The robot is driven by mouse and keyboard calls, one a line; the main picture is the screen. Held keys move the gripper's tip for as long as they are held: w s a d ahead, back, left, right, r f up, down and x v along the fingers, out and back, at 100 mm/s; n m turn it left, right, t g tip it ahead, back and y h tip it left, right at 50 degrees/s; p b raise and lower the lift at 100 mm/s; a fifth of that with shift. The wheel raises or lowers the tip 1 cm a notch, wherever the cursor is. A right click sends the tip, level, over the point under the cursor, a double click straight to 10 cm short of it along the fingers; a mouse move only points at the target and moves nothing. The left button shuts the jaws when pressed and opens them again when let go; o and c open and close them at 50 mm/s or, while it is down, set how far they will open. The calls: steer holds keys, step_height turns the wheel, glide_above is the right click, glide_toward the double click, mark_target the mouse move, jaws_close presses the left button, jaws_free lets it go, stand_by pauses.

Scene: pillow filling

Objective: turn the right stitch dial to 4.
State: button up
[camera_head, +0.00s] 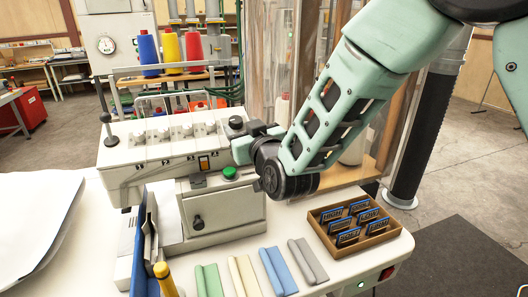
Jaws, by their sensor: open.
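The sewing machine's pale housing (150,172) carries a row of several small light knobs on top, with small dark marks on its front face. A round black knob (236,121) stands at the right end of the housing; I take it to be the right stitch dial, but its numbers and pointer are too small to read. My gripper (246,132) is open just to the right of this knob, reaching in from the right. The fingertips are small and partly hidden by the wrist, so I cannot tell whether they touch the knob.
A green button (230,172) sits on the lower grey box below my gripper. A wooden tray (378,240) of labelled cards and several folded fabric strips lie on the white table (330,277) in front. Thread cones (171,52) stand behind the housing.

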steer(key=b+v, duration=0.4)
steer(key=v, duration=1)
steer(key=shift+s, duration=0.25)
steer(key=s+f+n+g+h, duration=0.1)
steer(key=s+f+g, duration=0.7)
steer(key=f+g, duration=0.1)
steer(key=s+d+f+g+h, duration=0.1)
steer(key=s+d+g+h, duration=0.1)
steer(key=s+d+g, duration=0.2)
steer(key=s+d+f+n+g+h, duration=0.1)
steer(key=s+d, duration=0.4)
steer(key=s, duration=0.5)
steer(key=f+g+h, duration=0.1)
steer(key=g+h, duration=0.1)
steer(key=shift+d+g+h, duration=0.3)
steer(key=shift+d+g, duration=0.1)
